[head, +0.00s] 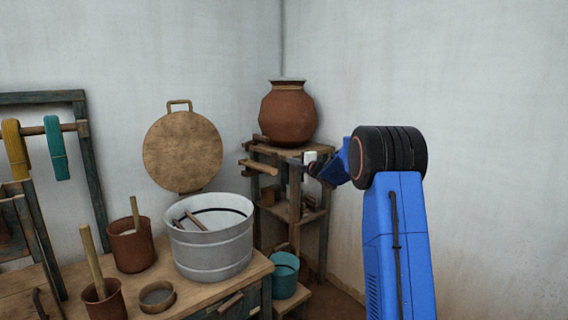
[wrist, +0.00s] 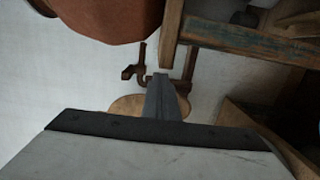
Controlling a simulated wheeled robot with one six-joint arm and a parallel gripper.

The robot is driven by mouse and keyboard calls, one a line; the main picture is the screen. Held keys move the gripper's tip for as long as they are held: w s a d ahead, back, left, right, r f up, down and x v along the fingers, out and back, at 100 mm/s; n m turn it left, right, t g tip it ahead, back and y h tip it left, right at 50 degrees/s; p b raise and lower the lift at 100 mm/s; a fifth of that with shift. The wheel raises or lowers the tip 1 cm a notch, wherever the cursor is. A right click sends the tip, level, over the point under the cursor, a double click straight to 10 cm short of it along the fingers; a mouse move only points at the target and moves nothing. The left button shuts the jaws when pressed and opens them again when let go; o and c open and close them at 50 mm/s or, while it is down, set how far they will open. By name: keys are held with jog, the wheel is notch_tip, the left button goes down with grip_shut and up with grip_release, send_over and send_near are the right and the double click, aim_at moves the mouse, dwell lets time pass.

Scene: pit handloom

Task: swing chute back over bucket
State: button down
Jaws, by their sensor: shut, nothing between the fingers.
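The chute (head: 258,167) is a short tan wooden trough beside the upper left of a wooden stand, sticking out to the left. The teal bucket (head: 285,275) stands on a low step below, to the right of the chute's outer end. My gripper (head: 297,168) is shut and empty at the stand, just right of the chute. The bucket is not clear in the wrist view.
A big clay pot (head: 288,115) sits on top of the stand (head: 325,165), with a brown wooden fitting (head: 257,140) below it. A grey metal tub (head: 212,245) stands on the bench (head: 190,293) at left. The wall is close behind; floor shows right of the bucket.

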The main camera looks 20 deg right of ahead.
jog(key=shift+s+d, duration=0.15)
jog(key=shift+d, duration=0.7)
jog(key=shift+s+d, duration=0.1)
jog(key=shift+d, duration=0.75)
jog(key=s+a+r+m+g+h, duration=0.1)
jog(key=s+a+r+m+h, duration=0.2)
jog(key=s, duration=0.5)
jog(key=s+a+m+g+h, duration=0.25)
jog(key=s+m, duration=0.25)
jog(key=s, duration=0.3)
jog(key=s+a+r+m+g+h, duration=0.1)
jog(key=s+a+r+m+h, duration=0.2)
jog(key=s, duration=0.5)
jog(key=s+a+f+m+g+y, duration=0.1)
jog(key=s+a+f, duration=0.4)
jog(key=s, duration=1)
jog(key=s+a+f+m+g+y, duration=0.2)
jog(key=s+a+f+m+g, duration=0.2)
jog(key=s+f, duration=0.5)
jog(key=s+a+f+m+g+y, duration=0.1)
jog(key=s+a+f+m+g, duration=0.2)
jog(key=s, duration=1.9)
jog(key=a+f+m, duration=0.1)
jog(key=a+f, duration=0.2)
jog(key=f, duration=0.1)
jog(key=shift+a+f+y, duration=0.15)
jog(key=shift+f+y, duration=0.05)
jog(key=shift+y, duration=0.15)
jog(key=shift+w, duration=0.1)
